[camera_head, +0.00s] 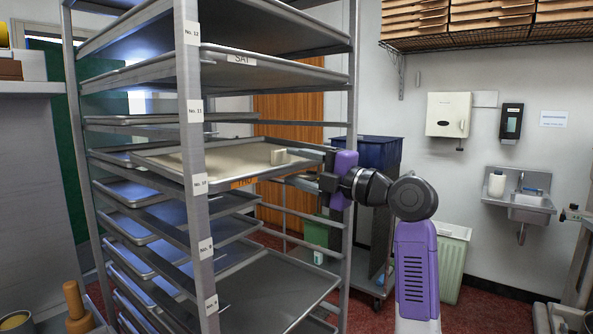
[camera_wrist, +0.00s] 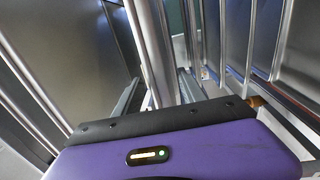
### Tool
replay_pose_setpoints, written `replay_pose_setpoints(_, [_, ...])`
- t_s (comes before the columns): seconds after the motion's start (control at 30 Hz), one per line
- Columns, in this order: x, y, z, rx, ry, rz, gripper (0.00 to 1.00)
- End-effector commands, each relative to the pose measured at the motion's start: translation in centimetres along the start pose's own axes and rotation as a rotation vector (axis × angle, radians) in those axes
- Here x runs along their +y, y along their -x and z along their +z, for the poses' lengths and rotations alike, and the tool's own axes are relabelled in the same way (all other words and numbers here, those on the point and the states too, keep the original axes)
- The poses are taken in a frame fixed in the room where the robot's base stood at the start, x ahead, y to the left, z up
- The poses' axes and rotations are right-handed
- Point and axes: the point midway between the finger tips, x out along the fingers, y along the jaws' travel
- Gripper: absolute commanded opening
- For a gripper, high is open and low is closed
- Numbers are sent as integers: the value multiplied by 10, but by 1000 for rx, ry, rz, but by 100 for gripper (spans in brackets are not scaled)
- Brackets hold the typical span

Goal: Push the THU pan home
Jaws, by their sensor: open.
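The pan (camera_head: 215,160) with a partly visible orange label is a shallow metal tray in the rack, near the No. 10 tag. It sits at an angle to the other pans, and its front edge and right corner reach out toward my gripper. My gripper (camera_head: 303,168) is open at the pan's right end. A pale block shows over the pan there; I cannot tell whether it is a fingertip. Contact with the pan is unclear. The wrist view shows my gripper's purple housing, with the fingertips hidden.
The metal rack (camera_head: 193,120) has numbered posts and holds several other pans, including the SAT pan (camera_head: 270,68) above. Rack rails (camera_wrist: 235,45) stand close ahead in the wrist view. A blue bin (camera_head: 380,152) stands behind my arm.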

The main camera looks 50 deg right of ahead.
Motion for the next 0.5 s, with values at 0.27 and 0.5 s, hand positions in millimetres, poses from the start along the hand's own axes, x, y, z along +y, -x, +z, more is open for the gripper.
replay_pose_setpoints(0.27, [-1, 21, 0, -1, 2, 1, 48])
replay_pose_setpoints(0.5, [-1, 38, 0, 0, 2, 2, 48])
